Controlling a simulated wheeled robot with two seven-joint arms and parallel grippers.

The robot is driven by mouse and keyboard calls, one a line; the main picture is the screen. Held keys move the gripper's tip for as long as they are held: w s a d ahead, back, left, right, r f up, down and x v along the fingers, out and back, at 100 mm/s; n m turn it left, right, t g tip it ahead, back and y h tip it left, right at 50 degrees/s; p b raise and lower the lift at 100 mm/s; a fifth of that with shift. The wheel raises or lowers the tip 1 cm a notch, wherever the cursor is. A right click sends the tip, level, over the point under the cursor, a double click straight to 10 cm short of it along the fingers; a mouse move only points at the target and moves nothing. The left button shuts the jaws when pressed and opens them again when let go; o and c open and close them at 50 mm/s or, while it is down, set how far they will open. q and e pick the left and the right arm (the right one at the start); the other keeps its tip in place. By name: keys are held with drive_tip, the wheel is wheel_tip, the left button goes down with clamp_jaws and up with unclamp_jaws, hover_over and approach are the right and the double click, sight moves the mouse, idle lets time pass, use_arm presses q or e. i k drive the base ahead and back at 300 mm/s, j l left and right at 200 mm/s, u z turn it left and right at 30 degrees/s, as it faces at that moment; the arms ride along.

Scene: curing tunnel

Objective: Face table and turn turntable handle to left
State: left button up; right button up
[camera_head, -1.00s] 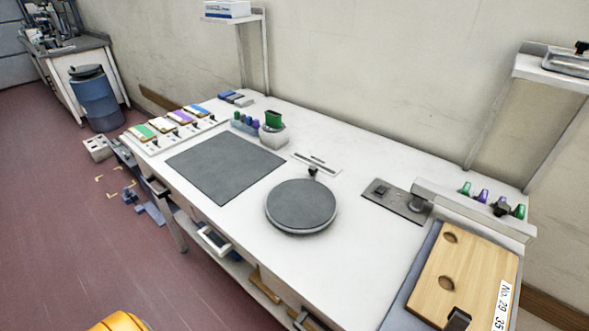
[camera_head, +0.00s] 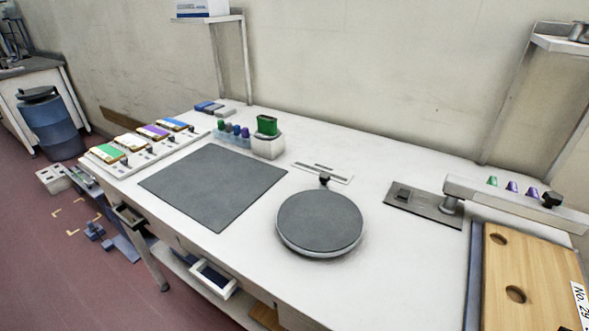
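The turntable (camera_head: 320,222) is a round dark grey disc with a light rim, on the white table (camera_head: 250,262) right of the grey square mat. Its small black handle (camera_head: 324,180) stands at the disc's far edge, next to a slotted white plate on the table. Neither of my grippers shows in the head view.
A grey mat (camera_head: 213,186) lies left of the turntable. A grey plate with a black switch (camera_head: 403,194) and a wooden board with holes (camera_head: 530,275) are to the right. Several colored pieces and a white holder (camera_head: 268,146) stand behind. An open drawer (camera_head: 215,277) juts from the front.

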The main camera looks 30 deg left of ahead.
sight(321, 223)
drive_tip(key=j+z, duration=0.15)
drive_tip(key=j, duration=1.7)
drive_tip(key=i+j, duration=0.05)
